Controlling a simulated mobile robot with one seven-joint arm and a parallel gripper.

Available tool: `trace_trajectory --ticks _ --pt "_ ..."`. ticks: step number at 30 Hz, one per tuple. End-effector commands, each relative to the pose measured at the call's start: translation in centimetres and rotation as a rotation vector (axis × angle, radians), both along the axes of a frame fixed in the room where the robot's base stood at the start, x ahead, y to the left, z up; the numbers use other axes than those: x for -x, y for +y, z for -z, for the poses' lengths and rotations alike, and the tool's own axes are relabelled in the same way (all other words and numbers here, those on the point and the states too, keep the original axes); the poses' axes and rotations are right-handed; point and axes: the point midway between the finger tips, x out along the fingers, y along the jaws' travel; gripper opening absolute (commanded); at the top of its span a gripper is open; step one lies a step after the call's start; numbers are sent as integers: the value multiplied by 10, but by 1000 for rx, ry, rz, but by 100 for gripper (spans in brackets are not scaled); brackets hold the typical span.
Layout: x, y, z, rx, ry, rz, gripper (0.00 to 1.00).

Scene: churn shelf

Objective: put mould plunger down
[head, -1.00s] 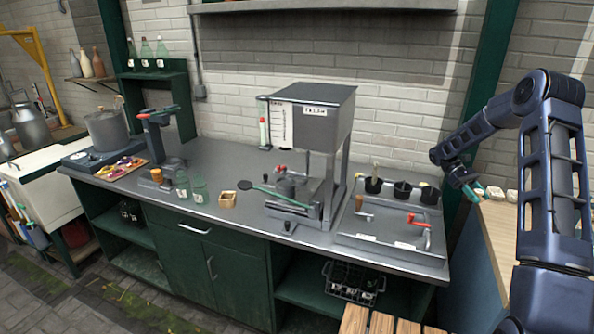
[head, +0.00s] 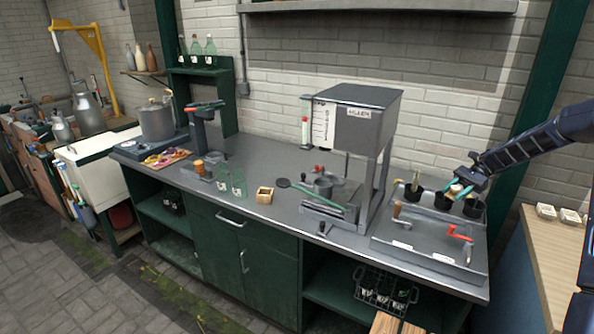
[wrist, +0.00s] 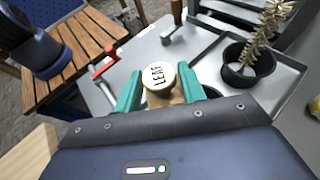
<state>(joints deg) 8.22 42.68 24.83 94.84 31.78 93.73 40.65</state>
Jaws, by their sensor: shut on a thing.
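My gripper (head: 460,191) is over the black cups at the right end of the bench. In the wrist view its teal fingers (wrist: 160,92) are shut on the mould plunger (wrist: 158,78). The plunger has a round pale face with the letters LEAF turned to the camera, and a brown wooden part between the fingers. Its lower part is hidden by the gripper. A black cup (wrist: 212,91) shows partly behind the right finger. In the head view the plunger is too small to make out clearly. I cannot tell whether it touches a cup.
A left black cup (head: 414,198) holds a bristly brush (wrist: 268,35); a right cup (head: 473,208) stands beside the gripper. A red-handled tool (head: 461,233) and a wooden handle (head: 397,209) are on the grey tray (head: 430,258). A tall metal machine (head: 362,125) stands left.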

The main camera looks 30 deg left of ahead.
Motion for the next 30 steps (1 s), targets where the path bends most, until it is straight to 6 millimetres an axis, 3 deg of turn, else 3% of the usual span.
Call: trace_trajectory --ticks 6,12,18,21,30 --pt "-63 69 -14 -1 -3 370 18" --pt "-136 109 -38 0 -5 697 18" --pt "-199 124 -60 -1 -4 947 18" --pt "-219 125 -67 0 -4 1024 18" --pt "-236 124 -72 1 -2 1088 18"
